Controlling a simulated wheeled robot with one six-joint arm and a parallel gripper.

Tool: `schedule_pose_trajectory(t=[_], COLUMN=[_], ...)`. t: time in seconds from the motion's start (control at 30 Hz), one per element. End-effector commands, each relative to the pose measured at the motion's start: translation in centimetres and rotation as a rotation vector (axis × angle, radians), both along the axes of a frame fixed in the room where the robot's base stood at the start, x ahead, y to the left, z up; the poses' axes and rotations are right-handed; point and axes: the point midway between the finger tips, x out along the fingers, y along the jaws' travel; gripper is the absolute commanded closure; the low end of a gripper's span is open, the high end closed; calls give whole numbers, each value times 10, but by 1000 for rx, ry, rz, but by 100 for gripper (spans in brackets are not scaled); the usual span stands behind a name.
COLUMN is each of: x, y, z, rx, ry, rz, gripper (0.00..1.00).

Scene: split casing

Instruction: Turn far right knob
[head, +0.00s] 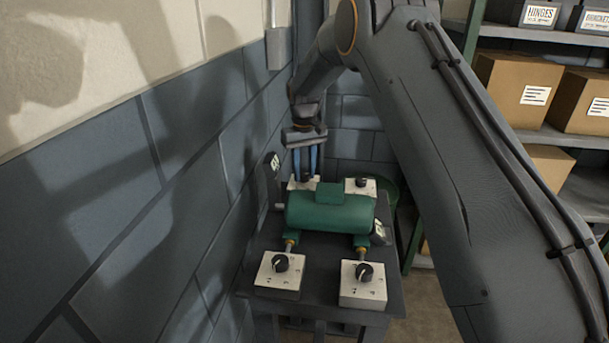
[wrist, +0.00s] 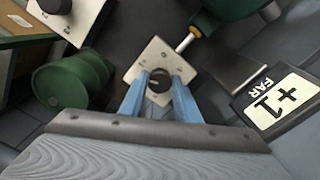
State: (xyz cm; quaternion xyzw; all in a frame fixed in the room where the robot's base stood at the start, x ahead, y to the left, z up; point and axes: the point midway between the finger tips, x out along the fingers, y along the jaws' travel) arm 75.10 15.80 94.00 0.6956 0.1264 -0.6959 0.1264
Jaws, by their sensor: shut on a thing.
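My gripper (head: 305,176) points down at the far left corner of the bench, behind the green casing. In the wrist view my gripper (wrist: 158,88) has its two blue fingers closed on the dark far left knob (wrist: 159,80), which sits on a white plate (wrist: 153,53). A dark knob on a white plate (wrist: 75,20) also shows at the wrist view's top left.
The green casing (head: 330,213) lies across the bench between the knobs. Two near knobs (head: 281,262) (head: 363,272) sit on front plates. A wall is close on the left; shelves with boxes (head: 515,90) stand right.

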Motion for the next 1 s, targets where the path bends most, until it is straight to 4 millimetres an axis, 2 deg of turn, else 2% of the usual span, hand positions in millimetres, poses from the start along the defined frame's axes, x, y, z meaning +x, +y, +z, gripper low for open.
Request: schedule_pose_trajectory(t=[0.2,0.5,1.0], x=[1,1,0], y=[1,1,1], z=[0,0,1], rx=[1,1,1], ry=[-2,-2,-2], rz=[-173,-334,-396], gripper=[93,93,93])
